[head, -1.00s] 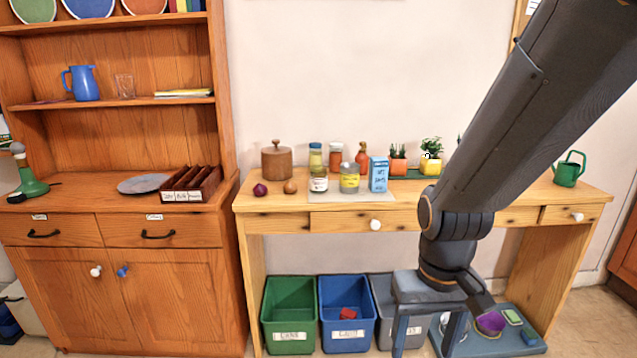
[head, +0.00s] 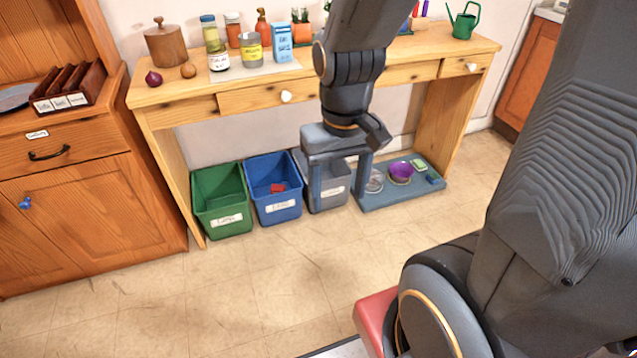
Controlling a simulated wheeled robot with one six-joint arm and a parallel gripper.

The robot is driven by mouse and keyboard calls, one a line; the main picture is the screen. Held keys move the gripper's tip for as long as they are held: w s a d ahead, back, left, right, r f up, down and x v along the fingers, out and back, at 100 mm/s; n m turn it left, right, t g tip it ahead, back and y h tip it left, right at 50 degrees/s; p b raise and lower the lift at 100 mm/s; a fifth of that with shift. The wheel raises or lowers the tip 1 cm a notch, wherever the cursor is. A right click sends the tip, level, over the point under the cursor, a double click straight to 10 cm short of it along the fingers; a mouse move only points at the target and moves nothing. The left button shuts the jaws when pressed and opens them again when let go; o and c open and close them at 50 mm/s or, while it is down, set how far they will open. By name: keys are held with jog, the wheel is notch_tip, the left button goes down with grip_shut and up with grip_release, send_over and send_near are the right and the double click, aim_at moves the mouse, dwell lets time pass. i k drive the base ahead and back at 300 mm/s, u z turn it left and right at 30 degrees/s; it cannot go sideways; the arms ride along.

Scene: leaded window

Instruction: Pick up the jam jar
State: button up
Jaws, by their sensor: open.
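A squat jar with a white label (head: 219,62) stands at the front left of a pale mat on the wooden table. Beside it to the right is a grey-rimmed container with a yellow label (head: 252,47). Behind are a blue-lidded jar (head: 210,32) and an orange-lidded jar (head: 232,29). The labels are too small to read, so I cannot tell which one is the jam jar. My gripper (head: 338,200) is open and empty, pointing down in front of the table, below its top and to the right of the jars. Its fingers partly hide the grey bin.
The table (head: 185,103) also holds a wooden canister (head: 165,44), an onion (head: 153,78), a blue-and-white carton (head: 282,43) and a green watering can (head: 463,24). Green (head: 221,181), blue (head: 290,212) and grey bins stand below. The floor in front is clear.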

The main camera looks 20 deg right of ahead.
aim_at(216, 49)
jog(key=u, duration=0.55)
jog(key=i, duration=1.35)
jog(key=u, duration=0.2)
